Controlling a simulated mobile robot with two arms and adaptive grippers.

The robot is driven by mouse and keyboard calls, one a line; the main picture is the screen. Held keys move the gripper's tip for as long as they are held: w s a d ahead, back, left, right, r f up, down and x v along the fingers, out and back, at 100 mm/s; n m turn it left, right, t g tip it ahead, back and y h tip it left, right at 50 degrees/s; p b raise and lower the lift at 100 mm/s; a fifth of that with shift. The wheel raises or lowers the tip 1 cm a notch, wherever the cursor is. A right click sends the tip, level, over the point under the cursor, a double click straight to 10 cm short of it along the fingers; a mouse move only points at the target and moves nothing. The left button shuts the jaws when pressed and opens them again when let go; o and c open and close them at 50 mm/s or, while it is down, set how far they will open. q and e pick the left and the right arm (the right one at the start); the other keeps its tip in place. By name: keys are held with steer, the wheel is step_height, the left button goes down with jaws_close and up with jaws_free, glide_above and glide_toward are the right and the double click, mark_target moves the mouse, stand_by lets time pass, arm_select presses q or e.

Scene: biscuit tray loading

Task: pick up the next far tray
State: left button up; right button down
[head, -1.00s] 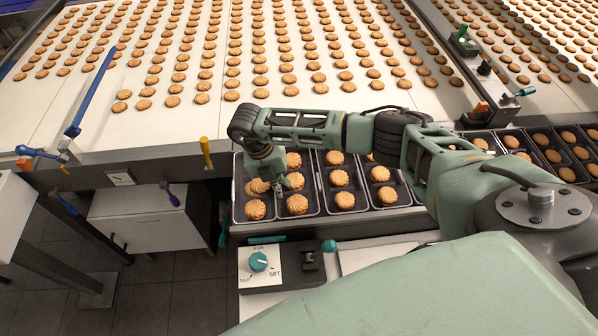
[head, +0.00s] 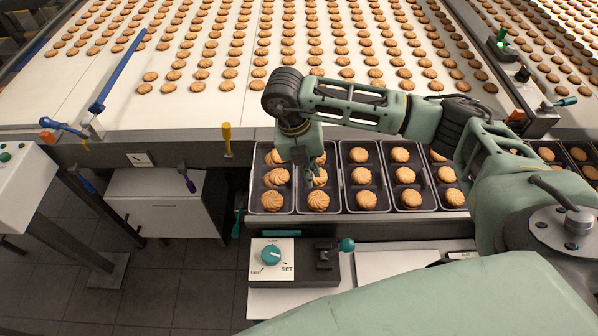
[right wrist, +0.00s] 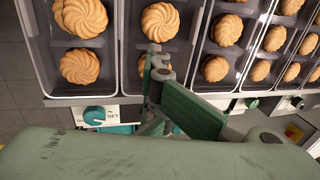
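A row of dark trays holding round biscuits stands along the front of the conveyor. The leftmost tray (head: 254,188) has several biscuits; it also shows at the left of the right wrist view (right wrist: 112,50). The second tray (head: 332,203) is beside it, also seen in the right wrist view (right wrist: 186,40). My right gripper (head: 311,174) points down over the second tray, near its border with the leftmost one. In the right wrist view its fingers (right wrist: 158,66) appear close together beside a biscuit, partly hiding the second tray. Whether they grip a tray edge is unclear. My left gripper is out of view.
More filled trays continue to the right, such as the third tray (head: 373,206). The wide conveyor (head: 200,112) full of biscuits lies behind. A control box with a teal knob (head: 271,256) is in front. A blue bar (head: 118,82) and a yellow handle (head: 227,138) stand at left.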

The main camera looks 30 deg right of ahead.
steer(key=s+d+r+b, duration=0.2)
steer(key=s+r, duration=0.2)
steer(key=s, duration=0.2)
steer(key=shift+s, duration=0.3)
steer(key=c, duration=2.5)
jaws_free()
steer(key=shift+d, duration=0.1)
steer(key=shift+c, duration=0.2)
steer(key=o, duration=2)
steer(key=shift+r, duration=0.1)
